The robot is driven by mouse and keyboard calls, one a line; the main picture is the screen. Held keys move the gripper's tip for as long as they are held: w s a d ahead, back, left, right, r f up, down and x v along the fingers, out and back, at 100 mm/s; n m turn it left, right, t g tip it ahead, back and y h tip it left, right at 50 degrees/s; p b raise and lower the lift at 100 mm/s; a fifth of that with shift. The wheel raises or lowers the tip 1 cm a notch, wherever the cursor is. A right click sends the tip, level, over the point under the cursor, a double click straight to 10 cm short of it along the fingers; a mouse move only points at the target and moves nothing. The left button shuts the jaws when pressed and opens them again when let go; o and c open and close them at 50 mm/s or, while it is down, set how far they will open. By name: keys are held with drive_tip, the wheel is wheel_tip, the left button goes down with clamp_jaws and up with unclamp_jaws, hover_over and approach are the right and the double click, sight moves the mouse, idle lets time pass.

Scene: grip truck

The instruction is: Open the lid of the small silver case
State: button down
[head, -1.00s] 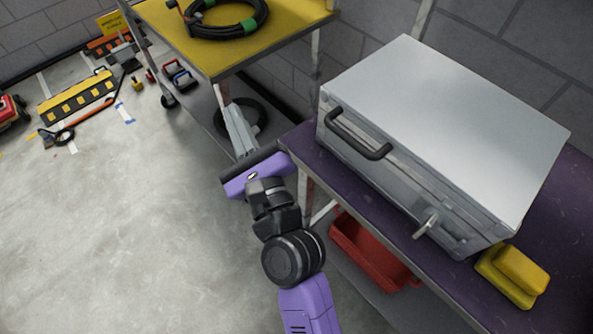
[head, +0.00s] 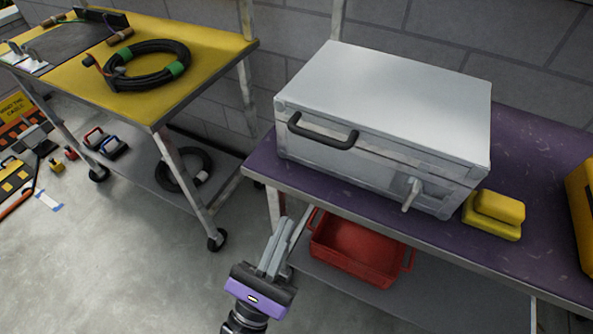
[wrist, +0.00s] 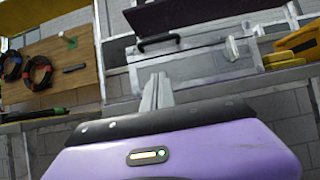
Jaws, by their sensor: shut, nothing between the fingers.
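The silver case (head: 385,95) stands on the purple-topped bench with its lid down. A black handle (head: 322,132) is on the left part of its front, and a metal latch lever (head: 411,194) juts out at the right part. The case also shows in the wrist view (wrist: 195,68), with its handle (wrist: 158,42) and latch (wrist: 231,48). My gripper (head: 284,225) is shut and empty. It is in front of the bench, below and left of the case, apart from both handle and latch.
A yellow block (head: 495,214) sits right of the case on the purple bench (head: 540,180). A red crate (head: 352,262) is on the shelf below. A yellow-topped cart (head: 200,75) with a coiled cable (head: 148,66) stands left. The floor in front is clear.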

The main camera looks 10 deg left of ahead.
drive_tip(key=s+r+p+x, duration=0.1)
drive_tip(key=p+x, duration=0.3)
drive_tip(key=x, duration=0.9)
drive_tip(key=shift+s+a+r, duration=0.15)
drive_tip(key=shift+s+r, duration=0.15)
drive_tip(key=shift+r, duration=0.35)
